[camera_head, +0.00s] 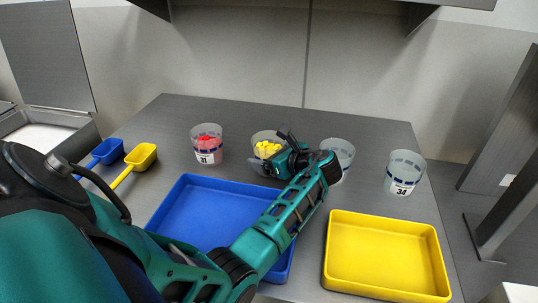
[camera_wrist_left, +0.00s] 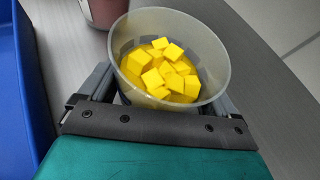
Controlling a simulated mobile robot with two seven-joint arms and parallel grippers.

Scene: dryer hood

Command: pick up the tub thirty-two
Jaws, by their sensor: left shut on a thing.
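The second tub from the left (camera_head: 258,137), clear with yellow cubes inside, is at the back of the table; its number is hidden behind my arm. My left gripper (camera_head: 276,155) is shut on this tub. In the left wrist view, the tub (camera_wrist_left: 132,72) sits between the two fingers of the left gripper (camera_wrist_left: 160,100), and the cubes (camera_wrist_left: 165,70) show through its open top. The tub looks upright in the head view; I cannot tell whether its base touches the table. My right gripper is not in view.
Tub 31 (camera_head: 207,157) with red contents stands to the left. A clear tub (camera_head: 342,151) and tub 34 (camera_head: 400,185) stand to the right. A blue tray (camera_head: 190,200) and a yellow tray (camera_head: 385,255) lie in front. Blue (camera_head: 106,152) and yellow (camera_head: 140,157) scoops lie left.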

